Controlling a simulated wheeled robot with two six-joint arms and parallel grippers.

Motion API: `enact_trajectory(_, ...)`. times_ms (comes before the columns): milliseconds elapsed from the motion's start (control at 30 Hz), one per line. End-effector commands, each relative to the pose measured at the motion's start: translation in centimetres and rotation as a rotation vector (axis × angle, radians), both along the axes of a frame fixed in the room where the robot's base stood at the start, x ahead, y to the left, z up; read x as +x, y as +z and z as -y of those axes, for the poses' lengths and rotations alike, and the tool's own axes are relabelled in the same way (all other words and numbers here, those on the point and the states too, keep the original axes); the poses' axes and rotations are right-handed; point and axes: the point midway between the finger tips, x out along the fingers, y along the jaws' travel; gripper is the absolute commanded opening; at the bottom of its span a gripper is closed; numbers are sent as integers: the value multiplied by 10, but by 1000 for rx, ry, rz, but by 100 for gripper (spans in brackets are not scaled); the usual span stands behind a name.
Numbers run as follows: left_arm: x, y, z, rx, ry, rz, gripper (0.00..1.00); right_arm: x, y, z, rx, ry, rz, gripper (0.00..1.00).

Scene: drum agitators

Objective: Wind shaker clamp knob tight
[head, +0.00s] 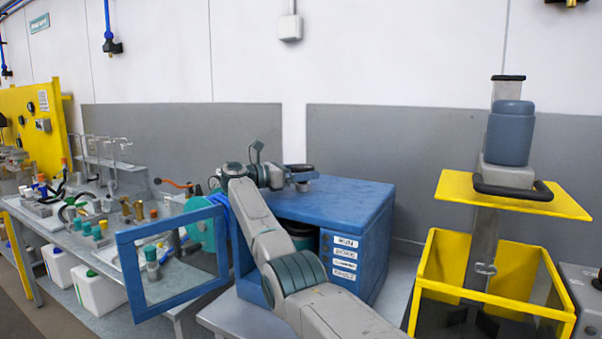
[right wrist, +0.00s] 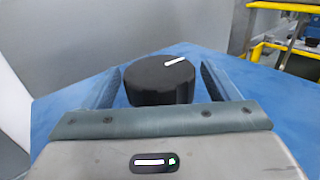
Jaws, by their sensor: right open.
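The clamp knob (right wrist: 160,82) is a round black knob with a white line on its top. In the right wrist view it stands above the blue top of the shaker cabinet (head: 345,200). My right gripper (right wrist: 161,86) is open, with one finger on each side of the knob. Small gaps show beside the knob, so the fingers look apart from it. In the head view my right gripper (head: 302,179) is over the cabinet's top, small and partly confused with the knob. My left gripper is not in view.
The cabinet's blue-framed clear door (head: 125,262) stands open to the left, and a dark drum shows inside. A bench (head: 85,240) with valves and fittings is at the left. A yellow-framed mixer stand (head: 425,262) is at the right. A grey wall (head: 360,135) is behind.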

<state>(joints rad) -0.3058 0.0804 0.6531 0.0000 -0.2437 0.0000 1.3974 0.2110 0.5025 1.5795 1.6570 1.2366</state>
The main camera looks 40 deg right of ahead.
Motion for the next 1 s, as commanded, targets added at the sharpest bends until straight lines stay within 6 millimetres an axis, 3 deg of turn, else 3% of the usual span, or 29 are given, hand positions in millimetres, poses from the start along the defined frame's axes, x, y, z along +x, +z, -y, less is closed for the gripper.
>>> enact_trajectory(233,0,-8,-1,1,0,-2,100,6,-2,-18,1,2,0,81)
enact_trajectory(533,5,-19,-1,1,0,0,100,24,0,-79,1,3,-2,81)
enact_trajectory(600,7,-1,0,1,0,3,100,26,8,-84,1,1,-4,81)
enact_trajectory(700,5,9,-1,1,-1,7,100,28,7,-92,1,1,-2,81)
enact_trajectory(1000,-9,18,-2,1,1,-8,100,30,1,-103,0,0,0,81)
